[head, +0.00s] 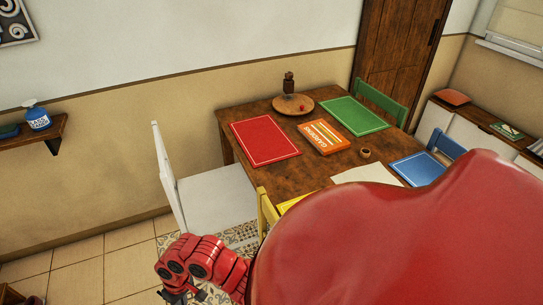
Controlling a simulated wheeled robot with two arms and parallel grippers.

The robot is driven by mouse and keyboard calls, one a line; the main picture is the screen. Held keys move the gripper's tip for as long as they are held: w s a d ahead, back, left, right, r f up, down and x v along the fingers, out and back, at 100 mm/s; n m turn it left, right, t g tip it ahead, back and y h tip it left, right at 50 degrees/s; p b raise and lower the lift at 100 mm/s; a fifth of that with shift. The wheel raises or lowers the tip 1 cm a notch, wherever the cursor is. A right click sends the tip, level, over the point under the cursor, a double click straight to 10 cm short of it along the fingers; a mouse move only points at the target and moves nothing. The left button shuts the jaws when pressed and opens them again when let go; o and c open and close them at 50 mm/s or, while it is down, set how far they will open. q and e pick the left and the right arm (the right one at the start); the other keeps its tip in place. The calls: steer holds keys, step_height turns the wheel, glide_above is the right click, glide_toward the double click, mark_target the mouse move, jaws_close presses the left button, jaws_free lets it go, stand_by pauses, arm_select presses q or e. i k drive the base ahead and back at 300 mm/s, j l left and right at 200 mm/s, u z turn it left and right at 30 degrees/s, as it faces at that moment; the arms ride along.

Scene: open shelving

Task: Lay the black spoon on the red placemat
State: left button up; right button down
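The red placemat (264,141) lies flat on the left end of the brown wooden table, and its surface looks bare. I see no black spoon in this view; a large red part of my own body covers the near right of the table. What appears to be my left gripper (180,296) is at the bottom edge, low and in front of the table, well apart from the placemat. It is small and cut off by the frame, so its opening is unclear. My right gripper is out of view.
An orange book (324,137), a green placemat (354,116), a blue placemat (417,169) and a round wooden board (280,103) are on the table. A white chair (210,198) stands at its left side, a yellow chair (266,210) in front. A wall shelf (50,134) holds a spray bottle (38,119).

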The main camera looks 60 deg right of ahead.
mark_target(258, 131)
steer(key=i+l+z, duration=0.15)
steer(key=i+z, duration=0.75)
steer(key=i+j, duration=0.05)
